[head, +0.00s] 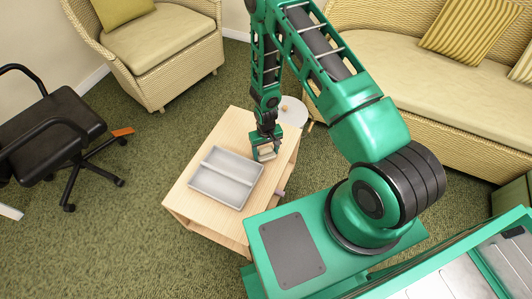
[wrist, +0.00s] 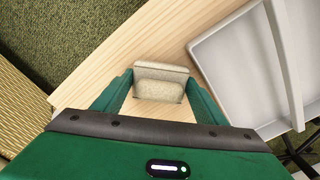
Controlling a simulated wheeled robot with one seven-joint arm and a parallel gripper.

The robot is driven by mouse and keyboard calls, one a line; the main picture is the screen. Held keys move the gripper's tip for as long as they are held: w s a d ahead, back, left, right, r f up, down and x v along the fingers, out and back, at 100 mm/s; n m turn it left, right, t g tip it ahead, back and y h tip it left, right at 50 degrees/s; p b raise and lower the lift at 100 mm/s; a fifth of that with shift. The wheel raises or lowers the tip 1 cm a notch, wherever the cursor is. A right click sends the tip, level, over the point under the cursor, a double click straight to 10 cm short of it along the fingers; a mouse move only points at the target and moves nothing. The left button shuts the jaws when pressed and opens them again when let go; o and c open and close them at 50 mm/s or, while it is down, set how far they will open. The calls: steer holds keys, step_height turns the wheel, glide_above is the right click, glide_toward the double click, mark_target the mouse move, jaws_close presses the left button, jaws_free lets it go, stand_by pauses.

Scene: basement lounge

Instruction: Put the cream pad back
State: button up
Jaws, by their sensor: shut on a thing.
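My gripper (head: 266,149) is over the right part of a light wooden table, just right of a grey tray. It is shut on the cream pad (wrist: 160,82), a small speckled cream block held between the two green fingers (wrist: 160,90). The pad also shows low between the fingers in the head view (head: 267,154). I cannot tell whether it touches the tabletop. The tray (head: 228,174) has a divider making two long compartments; both look empty. It also shows at the right of the wrist view (wrist: 240,62), apart from the pad.
The wooden table (head: 240,123) has bare top around the tray. A small round white table (head: 293,108) stands behind it. A wicker armchair (head: 165,38), a black office chair (head: 45,130) and a wicker sofa (head: 400,65) surround it. Green carpet is open at lower left.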

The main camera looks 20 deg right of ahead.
mark_target(266, 150)
steer(key=shift+f, duration=0.35)
steer(key=shift+f, duration=0.1)
steer(key=o, duration=1.1)
steer(key=shift+c, duration=0.2)
step_height(266, 150, up, 12)
steer(key=shift+r, duration=0.15)
